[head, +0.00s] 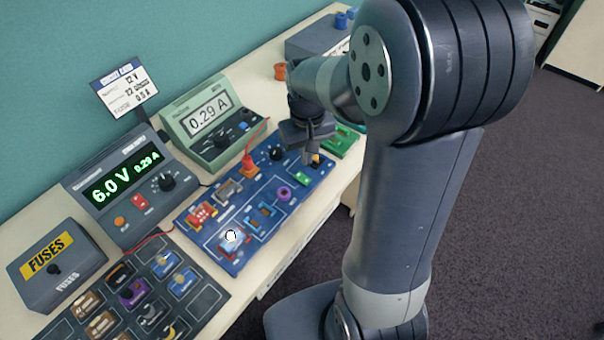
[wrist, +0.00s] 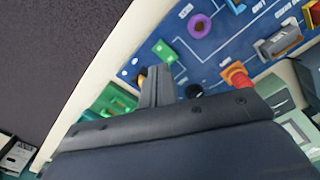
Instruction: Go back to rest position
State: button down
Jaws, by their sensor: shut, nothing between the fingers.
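My gripper (head: 308,155) is shut and empty, low over the right end of the blue circuit board (head: 262,237). In the wrist view the closed fingers (wrist: 155,88) point at the board (wrist: 205,70), close to a small yellow and black part by its edge. I cannot tell whether the fingertips touch it. The arm is stretched out over the bench. On the board are a lit white bulb (head: 231,236), a purple ring part (head: 284,193), a green part (head: 302,178) and an orange plug (head: 249,163).
A power supply (head: 120,185) reads 6.0 V and 0.29 A. A green meter (head: 205,120) reads 0.29 A. A fuse box (head: 57,265) and a parts tray (head: 207,298) lie at left. A green block (head: 343,141) is beside the gripper. The floor (head: 500,230) at right is clear.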

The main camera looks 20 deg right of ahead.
aim_at(306, 180)
jog(key=shift+f, duration=0.15)
notch_tip(306, 180, down, 7)
jog(key=b, duration=0.6)
jog(key=shift+r, duration=0.25)
